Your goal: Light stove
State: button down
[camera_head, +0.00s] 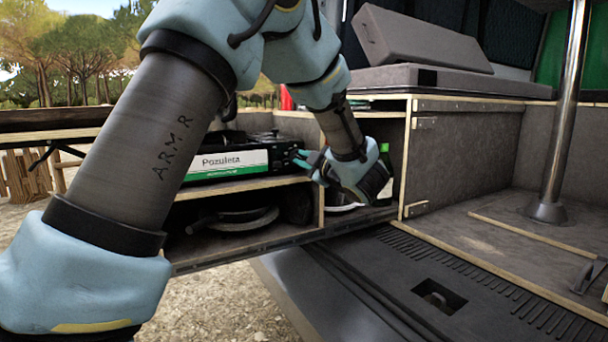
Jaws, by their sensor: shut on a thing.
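The stove (235,160) is a dark camping unit with a white and green front label reading "Pozuleta". It sits on the upper shelf of the pull-out unit at the van's tailgate. My gripper (308,163) is at the right end of the stove's front, pointing left at it. Its fingers are shut on what appears to be the stove's knob, which they mostly hide. No flame shows, and my arm covers part of the stove's top.
A wooden shelf (240,187) runs under the stove, with dark pans (232,220) in the compartment below. A green bottle (384,153) stands right behind my gripper. A metal pole (565,110) rises at right. The van floor (500,215) is mostly clear.

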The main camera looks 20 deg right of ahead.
jog(key=shift+f+n+b, duration=0.2)
jog(key=shift+n+b, duration=1.95)
jog(key=shift+b, duration=0.7)
jog(key=shift+f+n+b, duration=0.15)
jog(key=shift+n+b, duration=2.05)
jog(key=shift+b, duration=0.7)
jog(key=shift+f+n+b, duration=0.2)
jog(key=shift+n+b, duration=1.95)
jog(key=shift+b, duration=0.7)
jog(key=c, duration=0.9)
grip_release()
jog(key=shift+r, duration=0.1)
jog(key=shift+o, duration=0.2)
jog(key=s+d+p, duration=0.1)
jog(key=s+p, duration=0.1)
jog(key=s, duration=0.8)
jog(key=shift+s+d, duration=0.15)
jog(key=shift+s, duration=0.25)
